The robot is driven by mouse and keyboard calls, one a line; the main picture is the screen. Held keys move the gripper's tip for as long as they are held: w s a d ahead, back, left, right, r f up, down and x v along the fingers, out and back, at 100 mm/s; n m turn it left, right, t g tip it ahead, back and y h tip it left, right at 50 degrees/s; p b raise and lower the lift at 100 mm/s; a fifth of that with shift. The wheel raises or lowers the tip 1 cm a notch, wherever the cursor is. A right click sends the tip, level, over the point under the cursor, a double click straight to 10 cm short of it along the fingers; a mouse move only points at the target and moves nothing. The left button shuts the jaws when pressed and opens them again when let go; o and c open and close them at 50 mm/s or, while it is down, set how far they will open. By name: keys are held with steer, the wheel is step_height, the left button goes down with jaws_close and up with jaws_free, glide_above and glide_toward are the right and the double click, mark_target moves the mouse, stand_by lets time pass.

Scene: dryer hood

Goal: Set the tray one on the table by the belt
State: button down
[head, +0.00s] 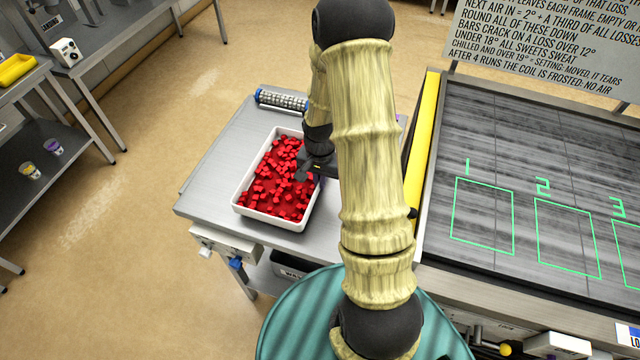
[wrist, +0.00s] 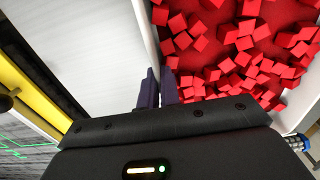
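A white tray (head: 238,202) full of small red cubes is at the steel table (head: 215,165) left of the belt. I take it for tray one; no label shows. It looks level and on the tabletop, though I cannot tell whether its base touches. My gripper (head: 316,176) is at its right long wall, partly hidden by my arm in the head view. In the wrist view my gripper's fingers (wrist: 158,88) are close together on either side of the tray's wall (wrist: 148,32), apparently shut on it. The red cubes (wrist: 238,50) lie inside the tray.
The dark belt (head: 480,140) with green numbered outlines lies to the right, behind a yellow edge bar (head: 422,135). A spiked roller (head: 281,100) lies at the table's back. The table is bare left of the tray. A side bench (head: 35,170) stands far left.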

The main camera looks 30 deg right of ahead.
steer(key=shift+f, duration=1.2)
steer(key=shift+f, duration=0.1)
steer(key=c, duration=1.6)
jaws_free()
step_height(320, 180, up, 12)
steer(key=b, duration=0.2)
steer(key=shift+b, duration=0.4)
